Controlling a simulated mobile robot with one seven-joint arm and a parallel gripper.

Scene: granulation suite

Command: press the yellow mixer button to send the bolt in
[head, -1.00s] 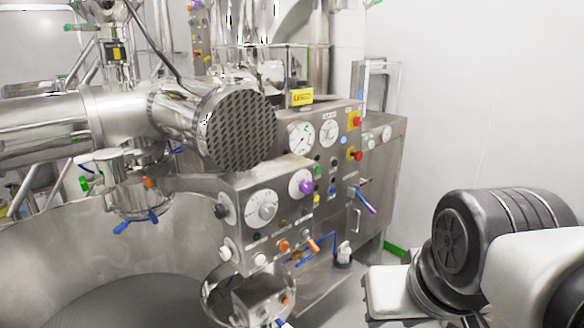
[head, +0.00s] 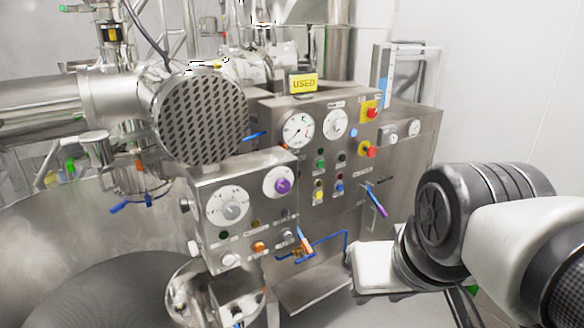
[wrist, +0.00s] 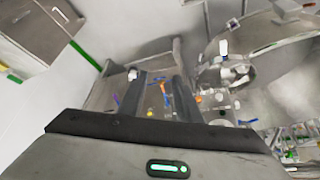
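The mixer's back control panel (head: 345,150) carries dials and several coloured buttons. A small yellow button (head: 318,197) is low on its left side, below a green one. A nearer control box (head: 240,195) has two dials and its own small buttons, one of them dull yellow-brown (head: 255,222). I cannot tell which is the mixer button. In the wrist view my gripper (wrist: 160,78) has two dark fingers apart, with nothing seen held between them. It points toward the machine, clear of the panels. A yellow spot (wrist: 150,113) shows between the fingers. I cannot make out a bolt.
A large steel bowl (head: 60,250) stands at the left, with a perforated-ended steel cylinder (head: 203,115) above it. A yellow "USED" sign (head: 303,83) stands on the panel. The white wall (head: 510,80) is at right.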

